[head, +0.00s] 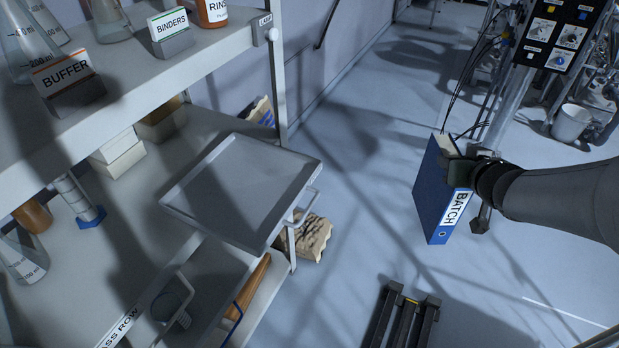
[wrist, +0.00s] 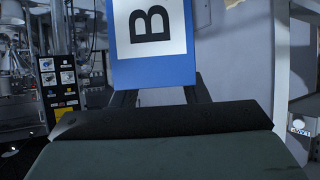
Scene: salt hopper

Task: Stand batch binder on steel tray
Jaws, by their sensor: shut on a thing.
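The batch binder (head: 433,195) is blue with a white "BATCH" label on its spine. It is upright, slightly tilted in the head view, and held in the air over the floor. My gripper (head: 464,174) is shut on it from the right; the fingertips are largely hidden. In the wrist view the binder's blue spine with the letter B (wrist: 152,40) stands beyond the gripper (wrist: 155,98). The steel tray (head: 240,190) is empty, with a low rim and a handle at its right. It sits on the shelf unit at left, well apart from the binder.
The upper shelf holds a "BINDERS" sign (head: 170,32), a "BUFFER" sign (head: 67,82) and glass flasks. A shelf post (head: 278,85) rises behind the tray. A torn sack (head: 306,238) lies below the tray. Open floor (head: 360,200) separates tray and binder. A control panel (head: 553,32) stands at the upper right.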

